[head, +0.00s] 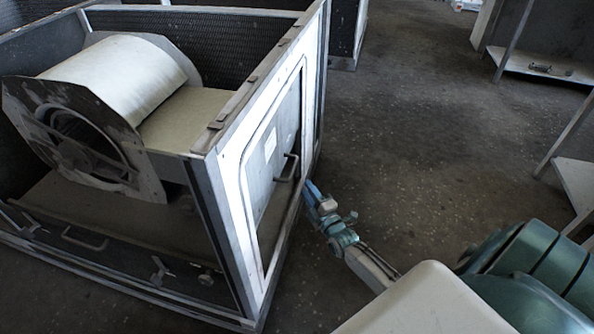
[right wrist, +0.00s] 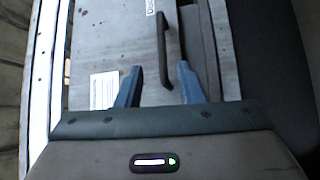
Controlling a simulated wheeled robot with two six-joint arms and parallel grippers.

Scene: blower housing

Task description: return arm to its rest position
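My right gripper (head: 312,190) is low beside the white-framed side of the blower housing (head: 230,165), near a hatch panel (head: 270,150) with a bar handle (head: 287,168). In the right wrist view my right gripper (right wrist: 159,72) has its two blue fingers spread apart. The dark handle (right wrist: 163,45) shows ahead, its lower end lying between the fingers in the picture. No contact shows, and I cannot tell the exact depth gap. Nothing is held. My left gripper is not in view.
A blower drum (head: 120,72) sits inside the open-topped housing at left. Bare dark floor (head: 430,120) lies to the right of the housing. A metal shelf unit (head: 545,65) stands at the upper right, with another low shelf (head: 577,185) at the right edge.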

